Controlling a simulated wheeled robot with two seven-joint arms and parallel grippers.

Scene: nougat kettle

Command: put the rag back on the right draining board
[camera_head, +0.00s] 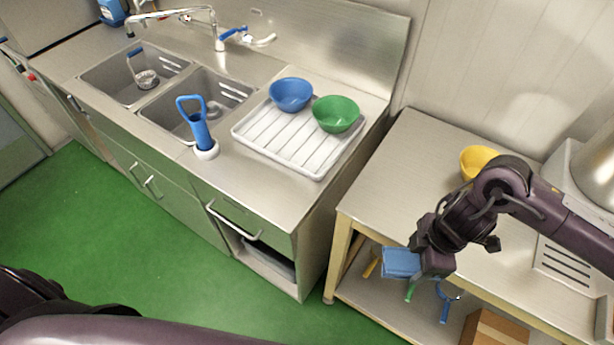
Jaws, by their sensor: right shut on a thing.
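My right gripper (418,270) is shut on a blue rag (400,262), which shows as a flat folded piece. It holds the rag in front of the wooden-legged table's front edge, above the lower shelf. The right draining board (262,195) is the steel top right of the two sink basins, up and left of the gripper. On it lies a white ribbed tray (270,146) with a blue bowl (291,94) and a green bowl (336,113). Bare steel shows in front of the tray. My left gripper is out of view.
A blue-handled brush (200,133) stands upright by the right basin. A tall tap (217,35) rises behind the basins. A gap separates the sink unit from the table (420,150). A yellow bowl (474,160) sits behind my right arm. A cardboard box (493,330) is on the shelf.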

